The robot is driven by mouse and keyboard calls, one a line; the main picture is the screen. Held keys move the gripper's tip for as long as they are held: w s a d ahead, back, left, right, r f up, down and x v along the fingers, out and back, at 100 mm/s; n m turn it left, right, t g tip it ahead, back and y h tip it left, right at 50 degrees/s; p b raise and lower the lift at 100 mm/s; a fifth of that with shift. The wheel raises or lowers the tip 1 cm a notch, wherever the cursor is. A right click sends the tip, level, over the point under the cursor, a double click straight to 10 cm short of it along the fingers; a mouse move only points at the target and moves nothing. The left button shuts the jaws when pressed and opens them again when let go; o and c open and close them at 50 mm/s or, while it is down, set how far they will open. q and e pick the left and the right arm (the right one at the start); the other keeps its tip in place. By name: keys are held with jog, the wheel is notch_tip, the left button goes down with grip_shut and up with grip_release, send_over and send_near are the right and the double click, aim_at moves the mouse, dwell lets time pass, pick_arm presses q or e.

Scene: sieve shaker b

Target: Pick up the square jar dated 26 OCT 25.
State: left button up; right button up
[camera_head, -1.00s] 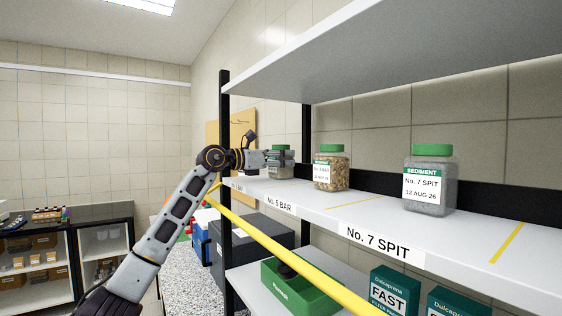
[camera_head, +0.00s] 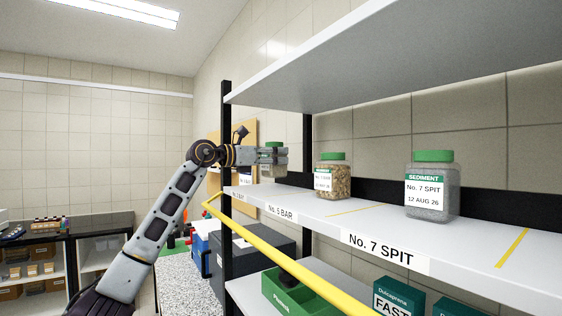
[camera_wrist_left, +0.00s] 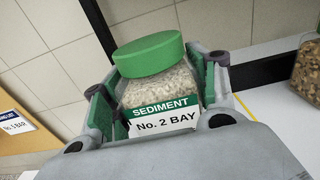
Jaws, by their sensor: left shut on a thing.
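My left gripper (camera_head: 276,158) is shut on a square clear jar (camera_head: 272,167) with a green lid, at the far end of the shelf. In the left wrist view the held jar (camera_wrist_left: 160,84) contains pale grey grains. Its label reads "SEDIMENT No. 2 BAY"; the date line is hidden behind the gripper. The fingers (camera_wrist_left: 158,98) press on both sides of it. In the head view the jar appears raised a little above the shelf (camera_head: 330,213). My right gripper is not in view.
A jar of brown gravel (camera_head: 333,178) stands right of the held jar, and a grey "No. 7 SPIT" jar dated 12 AUG 26 (camera_head: 432,187) farther right. A yellow rail (camera_head: 285,255) runs along the front. An upper shelf (camera_head: 400,62) hangs overhead; a black post (camera_head: 226,180) stands near my left arm.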

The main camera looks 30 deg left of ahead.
pick_arm(q)
jog(key=b+v, duration=0.3)
jog(key=v, duration=1.2)
jog(key=shift+b, duration=0.4)
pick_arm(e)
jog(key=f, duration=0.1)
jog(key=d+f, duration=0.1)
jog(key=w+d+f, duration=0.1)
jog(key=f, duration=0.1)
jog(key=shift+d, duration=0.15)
pick_arm(q)
jog(key=shift+a, duration=0.1)
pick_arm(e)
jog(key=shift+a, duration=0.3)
